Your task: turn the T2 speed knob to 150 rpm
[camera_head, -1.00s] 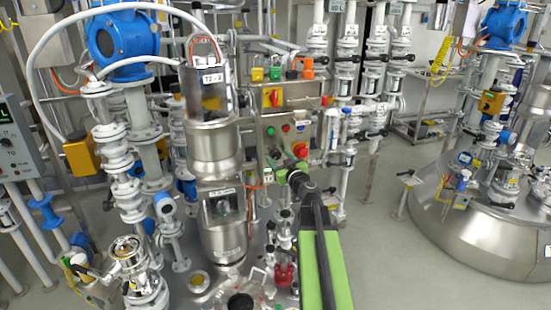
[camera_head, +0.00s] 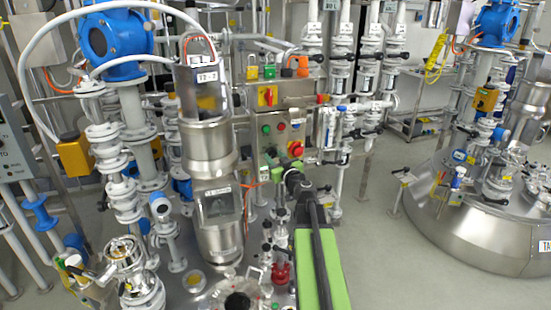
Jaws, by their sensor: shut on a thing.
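The T2 control box (camera_head: 284,135) is a grey metal panel on the drive of the near reactor, marked T2 (camera_head: 206,76). It carries a yellow and red switch (camera_head: 267,96), small coloured buttons and a red emergency stop (camera_head: 295,149). My gripper (camera_head: 284,172) is at the lower part of this box, seen from behind along my green and black arm. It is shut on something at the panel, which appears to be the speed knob. The knob, its scale and its pointer are hidden behind the gripper, so its setting cannot be read.
The steel motor housing (camera_head: 208,145) stands close left. A second reactor (camera_head: 475,220) is at right, with open floor (camera_head: 385,265) between.

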